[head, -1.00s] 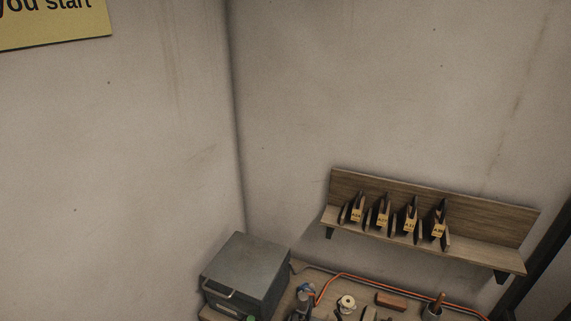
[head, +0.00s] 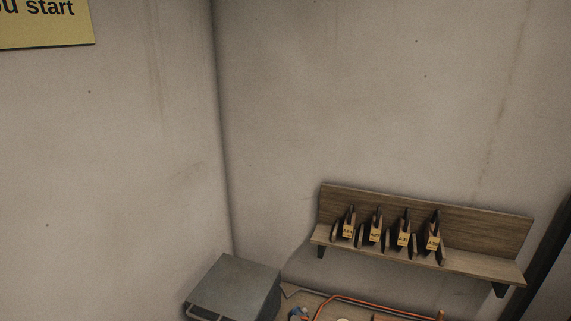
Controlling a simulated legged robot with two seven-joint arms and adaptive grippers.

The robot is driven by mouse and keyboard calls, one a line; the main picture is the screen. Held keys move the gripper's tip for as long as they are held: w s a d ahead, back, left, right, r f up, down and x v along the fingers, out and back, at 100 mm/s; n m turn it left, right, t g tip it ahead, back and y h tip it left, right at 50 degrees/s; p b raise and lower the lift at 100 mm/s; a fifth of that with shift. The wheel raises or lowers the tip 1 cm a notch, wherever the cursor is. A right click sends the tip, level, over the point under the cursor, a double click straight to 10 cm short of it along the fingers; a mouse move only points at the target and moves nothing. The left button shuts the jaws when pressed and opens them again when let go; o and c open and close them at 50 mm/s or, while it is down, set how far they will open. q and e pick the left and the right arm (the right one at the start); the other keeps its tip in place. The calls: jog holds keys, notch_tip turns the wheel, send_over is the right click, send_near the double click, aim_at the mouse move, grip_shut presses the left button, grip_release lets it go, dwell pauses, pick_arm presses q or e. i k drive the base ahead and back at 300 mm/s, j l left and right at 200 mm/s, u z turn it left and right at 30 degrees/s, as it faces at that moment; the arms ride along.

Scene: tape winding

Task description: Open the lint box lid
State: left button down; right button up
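A grey metal box (head: 236,286) with a flat top and a bar handle (head: 180,313) on its front stands in the corner at the bottom of the head view. Its top looks shut. I take it for the lint box, but no label on it can be read. The lower part of the box is cut off by the picture's bottom edge. Neither of my grippers shows in this view.
A yellow sign (head: 45,22) hangs on the left wall.

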aim_at(234, 288)
jog(key=k+u, duration=0.15)
jog(key=k, duration=0.25)
jog(key=k+j+u, duration=0.2)
jog(key=k, duration=0.25)
